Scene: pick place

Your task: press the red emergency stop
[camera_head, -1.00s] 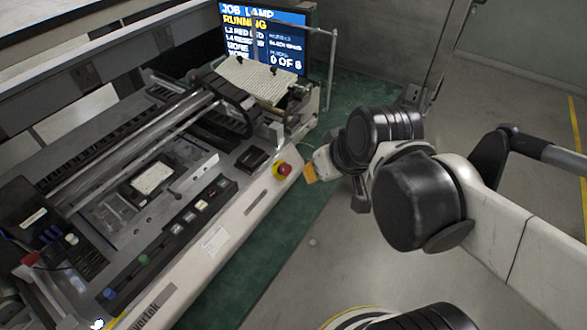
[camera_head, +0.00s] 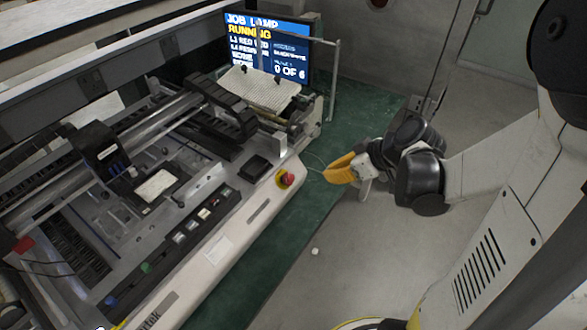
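The red emergency stop (camera_head: 286,179) is a round red button on a yellow base at the right front corner of the machine (camera_head: 232,232). My gripper (camera_head: 328,174) has orange-yellow fingers and is to the right of the button, apart from it, with its tips pointing left toward it. The fingers look like one narrow piece from here, so I cannot tell whether they are open or shut. Nothing is visibly held.
A screen (camera_head: 270,48) reading RUNNING stands at the back. A metal post (camera_head: 332,85) rises near it. A row of small coloured buttons (camera_head: 203,213) runs along the machine's front panel. Green floor (camera_head: 320,160) and grey floor lie to the right.

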